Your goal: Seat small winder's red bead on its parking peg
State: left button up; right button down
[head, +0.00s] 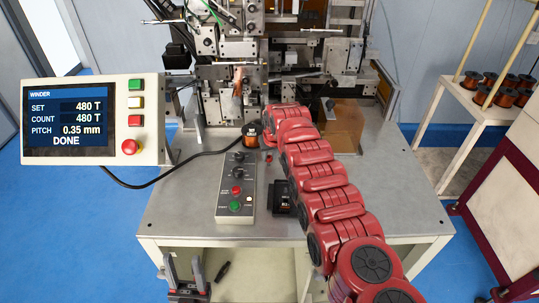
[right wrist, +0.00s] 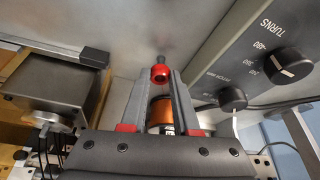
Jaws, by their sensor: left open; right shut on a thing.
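The red bead (right wrist: 160,73) sits between the fingertips of my right gripper (right wrist: 160,78) in the right wrist view; the gripper is shut on it. A short dark peg (right wrist: 160,59) shows directly behind the bead. I cannot tell whether the bead is around it or only in front of it. In the head view, my red right arm reaches over the table and largely hides this spot. The small winder (head: 236,80) stands at the back of the table. My left gripper (head: 186,278) is open and empty, low in front of the table.
A copper-wound spool (head: 251,134) is near my right gripper. A grey knob panel (head: 236,190) and a small black box (head: 282,200) lie on the table. A display unit (head: 85,120) stands at left. The table's left part is clear apart from a cable.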

jog(key=shift+f, duration=0.2)
jog(key=shift+f+b, duration=1)
jog(key=shift+b, duration=0.1)
jog(key=c, duration=0.6)
grip_release()
jog(key=shift+r, duration=0.1)
